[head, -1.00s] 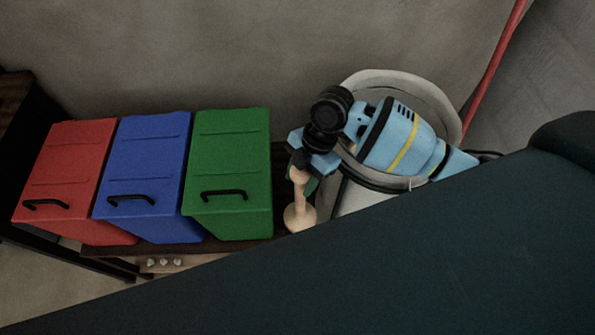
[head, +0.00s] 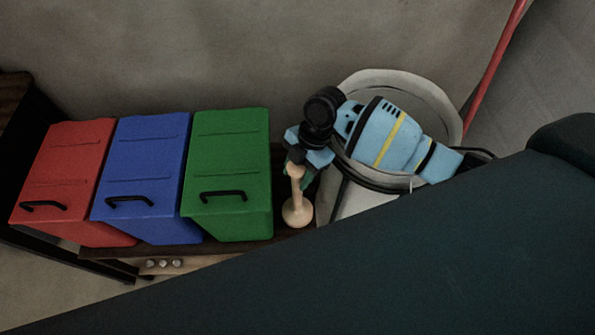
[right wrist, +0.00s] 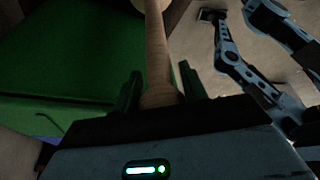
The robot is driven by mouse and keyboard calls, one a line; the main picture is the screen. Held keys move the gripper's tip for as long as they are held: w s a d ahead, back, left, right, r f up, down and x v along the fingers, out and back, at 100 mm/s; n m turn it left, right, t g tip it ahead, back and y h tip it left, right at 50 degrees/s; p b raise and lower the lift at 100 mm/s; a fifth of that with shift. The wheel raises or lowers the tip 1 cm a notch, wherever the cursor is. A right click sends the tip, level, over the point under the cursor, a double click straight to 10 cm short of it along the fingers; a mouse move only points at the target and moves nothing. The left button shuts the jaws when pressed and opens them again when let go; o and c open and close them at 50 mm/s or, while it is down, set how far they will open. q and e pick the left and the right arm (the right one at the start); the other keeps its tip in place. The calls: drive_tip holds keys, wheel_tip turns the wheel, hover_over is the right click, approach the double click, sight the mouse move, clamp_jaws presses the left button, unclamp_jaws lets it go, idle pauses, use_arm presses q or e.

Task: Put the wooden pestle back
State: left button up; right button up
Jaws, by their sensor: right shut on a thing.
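The light wooden pestle (head: 298,210) stands nearly upright, its wide round end down, at the right end of the dark shelf (head: 285,240), just right of the green box. I cannot tell whether its base touches the shelf. My right gripper (head: 297,168) is shut on the upper end of the pestle. In the right wrist view the pestle (right wrist: 156,50) runs away from between the dark green fingers (right wrist: 160,92), and its far end is cut off by the top edge. My left gripper does not show in the head view.
Green (head: 230,170), blue (head: 145,180) and red (head: 65,180) boxes with black handles stand in a row on the shelf, left of the pestle. A round pale container (head: 445,95) is behind my right arm. A large dark surface (head: 400,270) fills the lower right.

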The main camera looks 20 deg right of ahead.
drive_tip(key=shift+f, duration=0.2)
drive_tip(key=o, duration=1)
drive_tip(key=shift+f, duration=0.1)
drive_tip(key=v, duration=1.2)
drive_tip(key=shift+p, duration=0.35)
